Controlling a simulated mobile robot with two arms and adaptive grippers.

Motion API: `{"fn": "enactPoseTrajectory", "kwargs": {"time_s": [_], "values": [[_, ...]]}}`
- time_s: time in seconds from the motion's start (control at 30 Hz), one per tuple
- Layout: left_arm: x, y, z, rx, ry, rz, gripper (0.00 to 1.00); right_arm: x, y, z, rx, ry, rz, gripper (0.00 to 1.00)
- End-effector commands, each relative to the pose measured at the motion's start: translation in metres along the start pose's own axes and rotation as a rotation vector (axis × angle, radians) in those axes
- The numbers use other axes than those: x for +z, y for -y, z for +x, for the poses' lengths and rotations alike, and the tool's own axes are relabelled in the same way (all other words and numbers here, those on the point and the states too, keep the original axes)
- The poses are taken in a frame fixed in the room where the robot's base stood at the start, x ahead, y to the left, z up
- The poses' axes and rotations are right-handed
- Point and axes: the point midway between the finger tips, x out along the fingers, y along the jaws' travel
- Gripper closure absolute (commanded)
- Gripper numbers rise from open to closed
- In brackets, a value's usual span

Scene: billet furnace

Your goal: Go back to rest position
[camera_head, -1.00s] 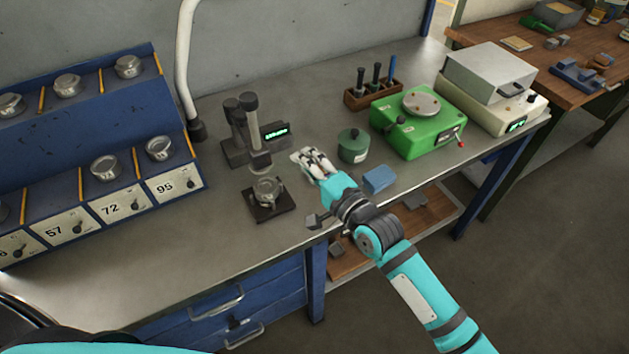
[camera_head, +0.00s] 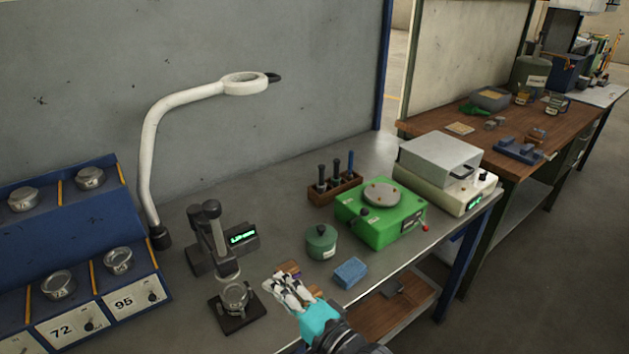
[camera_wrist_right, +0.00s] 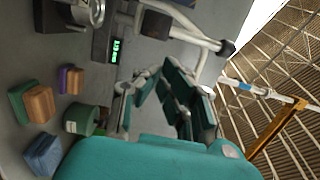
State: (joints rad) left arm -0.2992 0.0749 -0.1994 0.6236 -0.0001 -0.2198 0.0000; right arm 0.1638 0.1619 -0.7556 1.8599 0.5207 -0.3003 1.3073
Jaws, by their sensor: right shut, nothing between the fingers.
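My right gripper (camera_head: 283,287) is shut and empty in the head view. It is over the front part of the grey bench (camera_head: 185,305), between the measuring stand and a blue block. It also shows in the right wrist view (camera_wrist_right: 150,80), where its fingers extend above the teal wrist housing and hold nothing. My left gripper is not in view.
Near the gripper are the measuring stand (camera_head: 215,237) with its dark base, a green pot (camera_head: 321,243) and a blue block (camera_head: 350,272). A green machine (camera_head: 379,222) and a lamp (camera_head: 152,150) stand behind. Small coloured blocks (camera_wrist_right: 40,103) lie beneath.

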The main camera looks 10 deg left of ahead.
Motion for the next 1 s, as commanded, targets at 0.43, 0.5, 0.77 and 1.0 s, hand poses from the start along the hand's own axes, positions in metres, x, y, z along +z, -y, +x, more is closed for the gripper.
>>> {"fn": "enactPoseTrajectory", "kwargs": {"time_s": [0.43, 0.5, 0.77, 1.0], "values": [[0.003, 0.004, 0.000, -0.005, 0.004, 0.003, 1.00, -0.042, -0.112, -0.169, 0.706, 0.008, -0.642, 1.00], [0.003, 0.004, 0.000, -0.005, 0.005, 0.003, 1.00, -0.046, -0.127, -0.207, 0.836, 0.056, -0.719, 1.00], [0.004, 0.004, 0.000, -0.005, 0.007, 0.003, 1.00, -0.045, -0.152, -0.307, 1.146, 0.229, -0.847, 1.00], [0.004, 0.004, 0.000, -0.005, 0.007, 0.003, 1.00, -0.037, -0.157, -0.378, 1.339, 0.386, -0.882, 1.00]]}}
